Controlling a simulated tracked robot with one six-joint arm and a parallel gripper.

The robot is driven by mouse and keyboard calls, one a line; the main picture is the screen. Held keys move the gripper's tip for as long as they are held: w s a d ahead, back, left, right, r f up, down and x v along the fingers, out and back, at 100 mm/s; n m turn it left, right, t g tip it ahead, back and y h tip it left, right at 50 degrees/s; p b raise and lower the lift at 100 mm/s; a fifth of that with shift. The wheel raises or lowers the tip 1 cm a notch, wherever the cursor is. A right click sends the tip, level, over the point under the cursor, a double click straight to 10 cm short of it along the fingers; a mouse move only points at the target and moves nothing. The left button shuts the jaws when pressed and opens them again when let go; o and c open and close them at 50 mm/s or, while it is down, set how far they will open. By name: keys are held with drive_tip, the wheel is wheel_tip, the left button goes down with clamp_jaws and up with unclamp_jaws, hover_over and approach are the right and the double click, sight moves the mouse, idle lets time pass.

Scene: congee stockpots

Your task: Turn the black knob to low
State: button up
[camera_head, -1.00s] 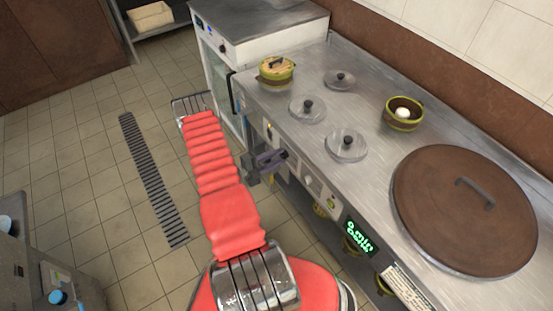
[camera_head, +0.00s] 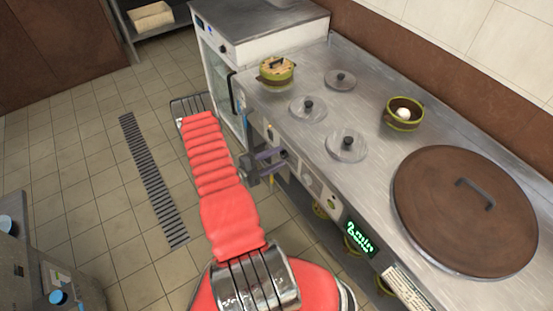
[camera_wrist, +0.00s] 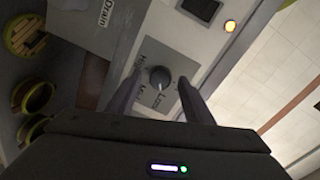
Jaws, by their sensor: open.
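The black knob (camera_wrist: 160,77) sits on a light plate on the front panel in the wrist view, ringed by printed words. "Low" lies below it; the words at left and right are partly covered by my fingers. A pale mark shows on the knob's lower side, toward "Low", but its exact setting is hard to read. My gripper (camera_wrist: 159,82) is open, with one finger on each side of the knob; whether they touch it cannot be told. In the head view my gripper (camera_head: 273,157) is at the front panel and the knob cannot be made out clearly.
A lit yellow lamp (camera_wrist: 230,26) is on the panel. A green display (camera_head: 361,238) is farther right.

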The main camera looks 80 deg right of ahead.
drive_tip(key=v, duration=1.3)
drive_tip(key=shift+w+a, duration=0.2)
drive_tip(key=shift+f, duration=0.1)
idle(0.3)
